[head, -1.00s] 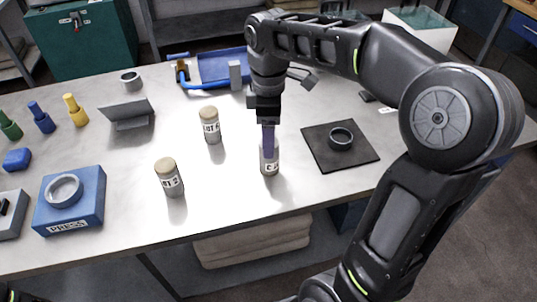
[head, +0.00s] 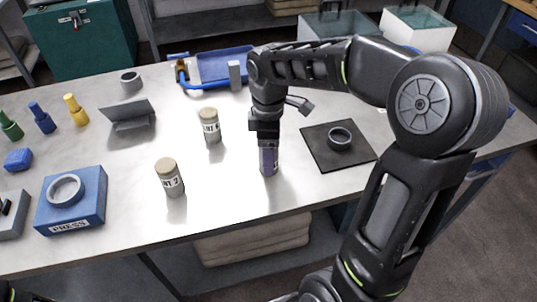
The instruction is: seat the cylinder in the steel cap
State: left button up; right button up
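A pale cylinder (head: 269,170) with a label stands on the table, largely hidden by my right gripper (head: 268,160). The gripper points straight down, with a purple-tinted finger along the cylinder's near side. I cannot tell whether its fingers press on the cylinder. Two similar cylinders with tan tops stand upright to the left: one (head: 210,127) farther back and one (head: 170,177) nearer, its label ending in "2". A dark grey ring-shaped cap (head: 340,138) lies on a black square mat (head: 357,156) to the right. My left gripper is out of view.
A blue block marked PRESS (head: 75,215) bears a light metal ring (head: 66,188). A grey ring (head: 131,80) and a grey angled stand (head: 130,118) are behind. A blue tray (head: 222,66) is at the back. The table between the near cylinder and the front edge is clear.

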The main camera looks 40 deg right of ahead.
dwell(0.4)
grip_shut()
dwell(0.6)
